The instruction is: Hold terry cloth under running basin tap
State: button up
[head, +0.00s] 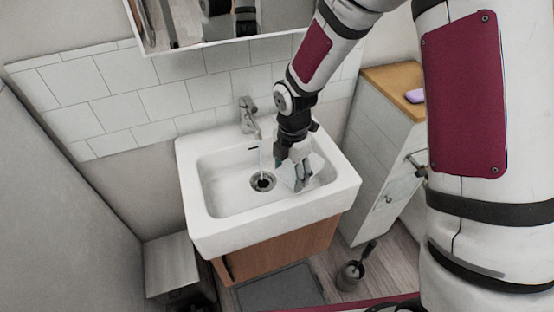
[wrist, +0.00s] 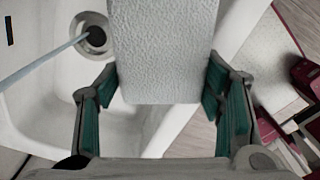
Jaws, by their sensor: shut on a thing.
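The terry cloth (wrist: 162,50) is a pale, rough-textured slab between the green-padded fingers of my gripper (wrist: 160,90) in the wrist view. In the head view my gripper (head: 299,180) is low over the right side of the white basin (head: 222,205), shut on the cloth, which is partly hidden by the fingers. The tap (head: 247,112) stands at the back of the basin. A thin water stream (head: 261,152) falls from it towards the drain (head: 262,182). The stream (wrist: 42,64) also shows left of the cloth in the wrist view, apart from it.
A mirror cabinet (head: 220,52) hangs above the basin. A side cabinet with a wooden top (head: 392,82) and a lilac item (head: 415,96) stands at the right. A toilet brush (head: 352,272) is on the floor. The basin's left side is clear.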

jog(key=shift+s+d+f, duration=0.15)
jog(key=shift+d+f, duration=0.1)
jog(key=shift+d, duration=0.05)
jog(key=shift+w+a+f+b, duration=0.25)
jog(key=shift+w+a+b, duration=0.2)
jog(key=shift+w+a, duration=0.2)
jog(key=w+a+f+b, duration=0.2)
jog(key=w+a+b, duration=0.4)
jog(key=a, duration=0.3)
jog(key=shift+w+a+f, duration=0.15)
jog(key=shift+w+a, duration=0.25)
jog(key=shift+w, duration=0.1)
jog(key=s+d+p, duration=0.1)
jog(key=s+p, duration=0.2)
jog(key=s, duration=0.4)
jog(key=shift+s+d, duration=0.4)
dwell(0.4)
jog(key=shift+s, duration=0.1)
dwell(1.1)
